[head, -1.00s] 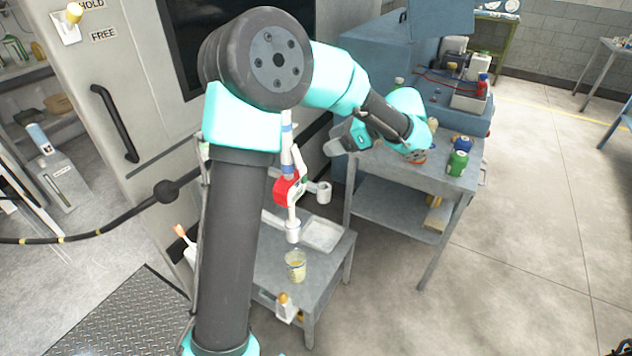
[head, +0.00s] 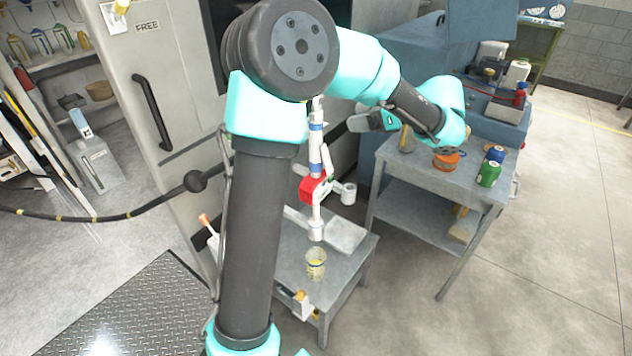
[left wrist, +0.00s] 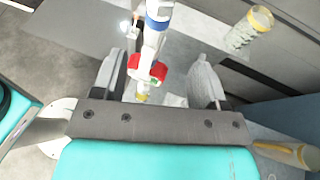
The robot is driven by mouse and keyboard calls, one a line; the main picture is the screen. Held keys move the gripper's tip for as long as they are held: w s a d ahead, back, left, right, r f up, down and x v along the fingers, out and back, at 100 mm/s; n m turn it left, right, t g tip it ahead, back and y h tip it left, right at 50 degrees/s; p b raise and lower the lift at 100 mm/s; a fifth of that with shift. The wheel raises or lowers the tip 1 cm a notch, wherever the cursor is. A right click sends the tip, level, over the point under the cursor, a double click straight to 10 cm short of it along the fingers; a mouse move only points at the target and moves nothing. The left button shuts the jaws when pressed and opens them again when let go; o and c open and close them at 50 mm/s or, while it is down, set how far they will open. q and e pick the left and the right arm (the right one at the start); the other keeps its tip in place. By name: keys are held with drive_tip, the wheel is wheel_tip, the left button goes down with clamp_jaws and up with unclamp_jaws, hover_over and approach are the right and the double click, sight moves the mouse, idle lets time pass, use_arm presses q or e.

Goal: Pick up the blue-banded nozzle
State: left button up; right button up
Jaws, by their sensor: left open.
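The blue-banded nozzle (head: 316,158), a white upright tube with blue bands and a red part lower down, hangs above a low grey table. In the left wrist view the nozzle (left wrist: 155,38) shows between my two finger outlines, with its red part near the middle. My left gripper (head: 362,122) is open and empty, pointing left toward the nozzle from its right side in the head view. The left gripper (left wrist: 155,82) shows no contact with the nozzle; the depth gap is hard to judge. My right gripper is not in view.
A glass beaker (head: 316,264) with yellow content stands below the nozzle on the low table (head: 348,262). A grey side table (head: 400,170) at the right holds an orange item (head: 446,160) and a green can (head: 488,174). A tall grey cabinet (head: 170,90) stands behind.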

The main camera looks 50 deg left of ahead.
sight(314, 126)
use_arm(q)
drive_tip(key=x, duration=0.7)
drive_tip(key=shift+s+a, duration=0.15)
drive_tip(key=shift+x, duration=2.65)
drive_tip(key=shift+s, duration=0.1)
clamp_jaws()
